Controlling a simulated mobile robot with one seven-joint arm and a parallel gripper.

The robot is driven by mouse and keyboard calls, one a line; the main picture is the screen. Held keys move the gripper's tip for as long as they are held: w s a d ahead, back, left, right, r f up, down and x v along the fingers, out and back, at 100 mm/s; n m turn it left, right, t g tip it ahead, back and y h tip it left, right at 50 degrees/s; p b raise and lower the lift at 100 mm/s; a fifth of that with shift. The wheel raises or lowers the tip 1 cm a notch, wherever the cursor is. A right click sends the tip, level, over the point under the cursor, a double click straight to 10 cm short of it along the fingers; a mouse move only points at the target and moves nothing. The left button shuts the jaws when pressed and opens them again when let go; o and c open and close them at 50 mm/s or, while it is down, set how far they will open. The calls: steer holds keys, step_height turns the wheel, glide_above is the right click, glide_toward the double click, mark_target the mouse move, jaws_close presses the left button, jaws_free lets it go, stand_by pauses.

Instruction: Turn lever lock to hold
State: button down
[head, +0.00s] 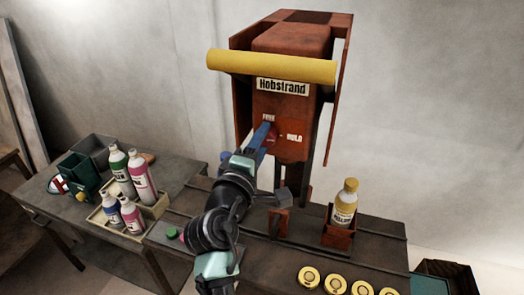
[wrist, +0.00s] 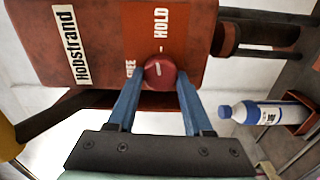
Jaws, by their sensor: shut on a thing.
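The lever lock is a round dark-red knob (wrist: 159,72) on the front of the rust-red Hobstrand machine (head: 290,100). The word FREE (head: 268,118) is above the knob and HOLD (head: 294,137) is to its right in the head view. In the wrist view a short white mark shows on the knob face; I cannot tell exactly which word it points to. My gripper (wrist: 158,95) is shut on the knob, with a blue finger on either side. In the head view my gripper (head: 264,138) partly covers the knob.
A yellow bar (head: 270,66) crosses the machine above the knob. A yellow-capped bottle (head: 344,203) stands in a holder at right. Several bottles stand in a tray (head: 156,208) at left. Yellow discs (head: 335,285) lie at the bench front. A blue-capped bottle (wrist: 265,113) shows in the wrist view.

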steer(key=shift+m+b, duration=0.8)
steer(key=shift+m, duration=0.4)
steer(key=shift+c, duration=1.5)
jaws_free()
steer(key=b+v, duration=0.2)
steer(key=v, duration=1.1)
steer(key=shift+b, duration=0.4)
steer(key=shift+r, duration=0.1)
